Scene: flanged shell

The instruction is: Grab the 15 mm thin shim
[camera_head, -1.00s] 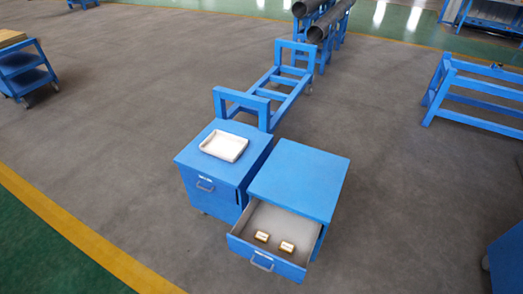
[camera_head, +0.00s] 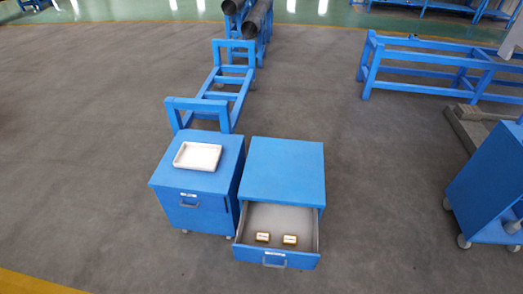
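Two small gold blocks lie side by side in the open top drawer (camera_head: 276,217) of the right blue cabinet (camera_head: 282,170). One is the left block (camera_head: 263,238), the other the right block (camera_head: 290,240). Each has a pale label, too small to read, so I cannot tell which one is the 15 mm thin shim. Neither of my grippers is in the head view.
A white tray (camera_head: 198,156) sits on the left blue cabinet (camera_head: 197,205), whose drawer is shut. A blue frame cart (camera_head: 218,95) stands behind. A blue trolley (camera_head: 490,185) stands at the right. The floor in front and between is clear.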

